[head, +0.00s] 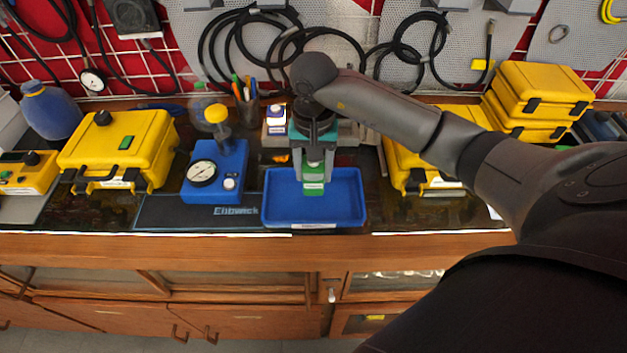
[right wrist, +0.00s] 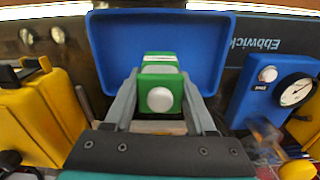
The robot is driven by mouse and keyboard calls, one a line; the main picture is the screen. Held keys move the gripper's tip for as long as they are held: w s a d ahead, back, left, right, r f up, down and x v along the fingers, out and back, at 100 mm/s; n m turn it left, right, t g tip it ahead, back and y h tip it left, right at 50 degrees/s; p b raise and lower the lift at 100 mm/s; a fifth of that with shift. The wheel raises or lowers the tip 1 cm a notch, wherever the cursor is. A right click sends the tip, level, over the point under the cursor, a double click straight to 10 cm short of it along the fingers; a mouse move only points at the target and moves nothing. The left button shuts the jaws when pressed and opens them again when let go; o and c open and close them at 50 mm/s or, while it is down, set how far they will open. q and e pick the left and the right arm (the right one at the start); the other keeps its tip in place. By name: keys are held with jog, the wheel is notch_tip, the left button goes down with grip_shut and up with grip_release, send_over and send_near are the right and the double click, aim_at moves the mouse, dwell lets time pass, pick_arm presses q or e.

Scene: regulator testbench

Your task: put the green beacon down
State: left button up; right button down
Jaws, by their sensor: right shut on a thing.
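The green beacon (head: 313,187) is a small green block with a pale label band. In the right wrist view the beacon (right wrist: 160,98) shows a round white button on its face. My right gripper (head: 313,174) is shut on it, one finger on each side. It is over the blue tray (head: 347,211); in the right wrist view the tray (right wrist: 215,50) lies behind the beacon. I cannot tell whether the beacon touches the tray floor. No other thing shows in the tray. My left gripper is not in view.
A blue regulator box with a gauge (head: 217,172) stands left of the tray on a dark mat (head: 160,212). Yellow cases stand at the left (head: 120,150) and right (head: 405,172). A pen cup (head: 246,110) is behind. The bench's front edge runs just before the tray.

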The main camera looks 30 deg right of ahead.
aim_at(314, 183)
jog(key=shift+f, duration=1.9)
jog(key=shift+f+b, duration=0.1)
jog(key=shift+b, duration=0.2)
jog(key=shift+c, duration=1.1)
grip_release()
jog(key=shift+r, duration=0.5)
notch_tip(314, 183, up, 11)
jog(key=shift+r+p, duration=0.15)
jog(key=shift+p, duration=0.2)
jog(key=shift+s, duration=0.1)
